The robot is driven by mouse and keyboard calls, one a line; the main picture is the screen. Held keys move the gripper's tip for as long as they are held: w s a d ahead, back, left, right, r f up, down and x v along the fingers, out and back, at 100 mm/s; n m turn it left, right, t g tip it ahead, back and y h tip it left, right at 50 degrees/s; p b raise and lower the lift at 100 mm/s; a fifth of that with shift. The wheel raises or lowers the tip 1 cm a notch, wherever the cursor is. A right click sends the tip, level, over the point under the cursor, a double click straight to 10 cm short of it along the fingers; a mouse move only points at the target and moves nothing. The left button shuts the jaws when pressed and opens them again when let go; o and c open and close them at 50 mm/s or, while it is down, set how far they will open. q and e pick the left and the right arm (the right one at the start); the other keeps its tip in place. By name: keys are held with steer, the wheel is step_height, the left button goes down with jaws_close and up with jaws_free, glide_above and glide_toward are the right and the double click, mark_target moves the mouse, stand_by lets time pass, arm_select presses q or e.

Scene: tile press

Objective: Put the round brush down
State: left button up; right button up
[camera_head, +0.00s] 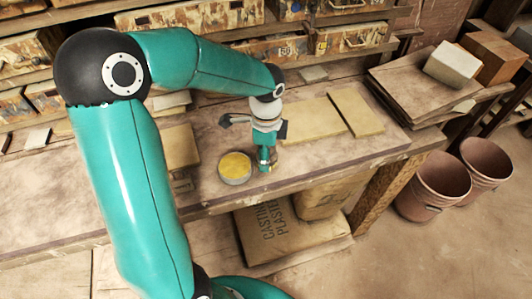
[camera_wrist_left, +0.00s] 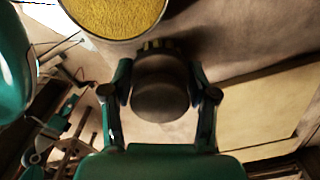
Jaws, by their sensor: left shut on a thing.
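My left gripper (camera_head: 265,158) points down just above the workbench (camera_head: 300,172), near its front edge. In the left wrist view its two fingers (camera_wrist_left: 160,98) are shut on the round brush (camera_wrist_left: 160,88), with a dark rounded body and a paler bristled edge at its far side. In the head view the brush is mostly hidden by the gripper. I cannot tell whether it touches the bench. A round tin with yellow contents (camera_head: 235,168) stands close to the left of the gripper; the tin's rim also shows in the left wrist view (camera_wrist_left: 115,36). My right gripper is not in view.
Flat tan boards (camera_head: 355,111) lie on the bench behind and right of the gripper. Drawers (camera_head: 350,38) line the back. Stacked boards with a pale block (camera_head: 452,65) are at the right. Buckets (camera_head: 433,186) stand on the floor. Bare bench lies right of the gripper.

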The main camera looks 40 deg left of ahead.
arm_select(q)
steer(key=shift+f, duration=0.2)
steer(key=o, duration=1)
step_height(320, 180, up, 12)
steer(key=shift+r, duration=0.15)
stand_by(0.4)
